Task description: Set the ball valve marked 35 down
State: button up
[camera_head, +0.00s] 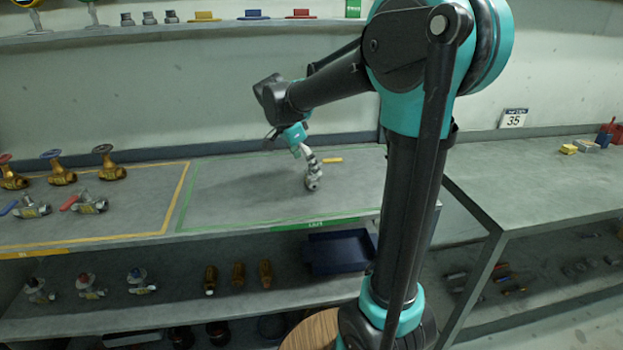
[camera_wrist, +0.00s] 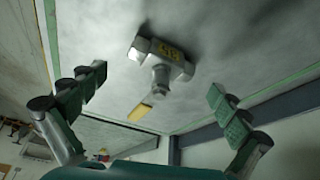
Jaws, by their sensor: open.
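A grey metal ball valve (camera_head: 313,183) with a yellow lever handle (camera_head: 332,160) sits on the bench inside the green-outlined area. In the wrist view the valve body (camera_wrist: 160,62) carries yellow marks that I cannot read clearly, and its yellow handle (camera_wrist: 140,111) points toward my gripper. My gripper (camera_head: 306,155) is just above and beside the valve in the head view. In the wrist view my gripper (camera_wrist: 157,82) is open, its two fingers wide apart on either side of the valve. I see no finger touching it. The valve appears to rest on the surface.
A yellow-outlined area (camera_head: 130,239) on the left holds several valves with wheels or levers. Shelves below hold more valves and a dark blue bin (camera_head: 340,252). The green area around the valve is clear.

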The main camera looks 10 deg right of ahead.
aim_at(311, 173)
jog(key=x, duration=0.4)
jog(key=shift+w+d, duration=0.1)
jog(key=shift+w, duration=0.05)
jog(key=shift+c, duration=0.2)
jog(key=c, duration=1.6)
jog(key=shift+r, duration=0.1)
